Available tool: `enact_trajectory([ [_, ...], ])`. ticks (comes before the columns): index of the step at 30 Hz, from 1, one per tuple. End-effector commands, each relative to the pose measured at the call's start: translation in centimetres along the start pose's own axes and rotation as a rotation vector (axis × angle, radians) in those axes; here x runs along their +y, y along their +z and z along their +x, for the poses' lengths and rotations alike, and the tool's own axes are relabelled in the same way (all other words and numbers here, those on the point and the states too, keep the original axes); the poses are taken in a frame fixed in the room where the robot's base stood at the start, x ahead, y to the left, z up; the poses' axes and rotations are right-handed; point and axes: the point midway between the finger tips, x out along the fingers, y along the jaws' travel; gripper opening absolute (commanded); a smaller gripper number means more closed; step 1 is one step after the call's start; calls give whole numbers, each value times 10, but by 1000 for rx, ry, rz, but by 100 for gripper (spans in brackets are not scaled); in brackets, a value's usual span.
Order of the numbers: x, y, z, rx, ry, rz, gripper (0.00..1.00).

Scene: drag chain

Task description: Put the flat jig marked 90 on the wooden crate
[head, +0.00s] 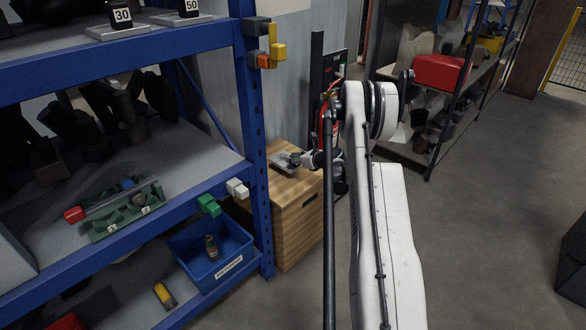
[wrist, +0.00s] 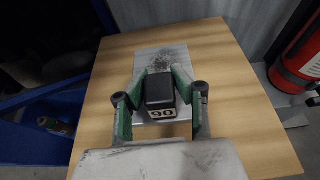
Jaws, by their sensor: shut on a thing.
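The flat jig marked 90 (wrist: 162,113) is a thin grey plate with a black block on it, and the block's label reads 90. My gripper (wrist: 161,80) is shut on the block, with a green-lined finger on each side. The wooden crate (wrist: 245,125) lies under the jig in the wrist view. In the head view the jig's plate (head: 284,163) is over the top of the wooden crate (head: 298,218), with my gripper (head: 300,160) at it. I cannot tell whether the plate touches the crate top.
A blue shelf rack (head: 258,150) stands left of the crate, with jigs marked 30 (head: 121,16) and 50 (head: 191,6) on its upper shelf. A blue bin (head: 215,262) sits low beside the crate. A red extinguisher (wrist: 302,58) stands right of the crate.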

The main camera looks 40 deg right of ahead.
Motion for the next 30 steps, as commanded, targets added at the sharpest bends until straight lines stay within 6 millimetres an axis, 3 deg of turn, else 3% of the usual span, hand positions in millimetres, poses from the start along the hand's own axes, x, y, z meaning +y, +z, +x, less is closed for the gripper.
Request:
enact_trajectory([
  [12, -1, -38, 15, -1, 0, 0, 0],
  [24, -1, -41, 16, -1, 0, 0, 0],
  [25, -1, -41, 16, 0, 0, 0, 27],
  [28, -1, -40, 16, 0, 0, 0, 40],
  [30, -1, -40, 16, 0, 0, 0, 42],
])
